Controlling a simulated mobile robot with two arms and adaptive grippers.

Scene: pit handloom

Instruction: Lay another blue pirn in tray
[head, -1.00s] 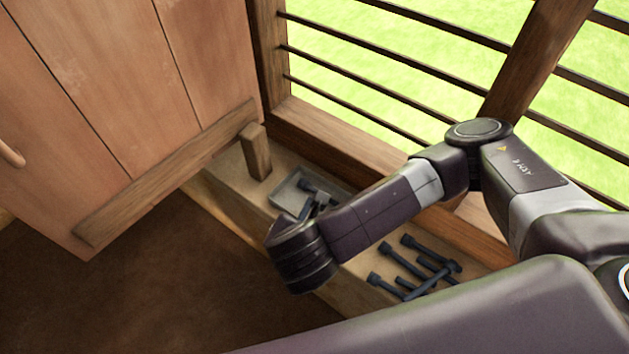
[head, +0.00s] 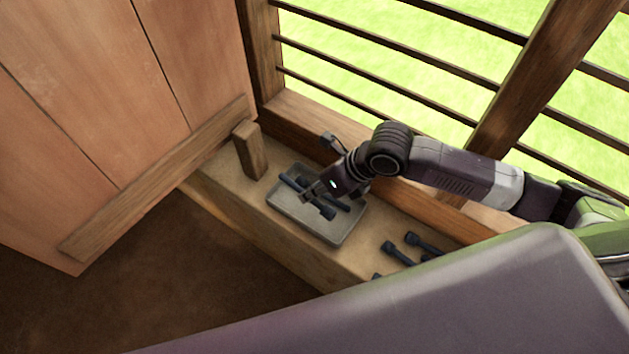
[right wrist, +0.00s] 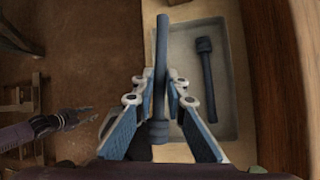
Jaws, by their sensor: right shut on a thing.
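The grey tray (head: 290,211) lies on the wooden ledge; its pale floor also shows in the right wrist view (right wrist: 222,110). My right gripper (head: 309,194) is shut around the middle of a dark blue pirn (right wrist: 161,50). This pirn is over the tray's left part in the right wrist view, its far end by the tray edge. I cannot tell whether it touches the tray floor. Another blue pirn (right wrist: 206,80) lies in the tray to its right, apart from it. My left gripper (right wrist: 76,118) shows small at the left of the right wrist view; its jaws are unclear.
Several loose blue pirns (head: 423,244) lie on the ledge (head: 262,226) right of the tray, partly hidden by my body. A wooden post (head: 250,151) stands just left of the tray. A barred window frame runs behind, and a dark pit lies in front.

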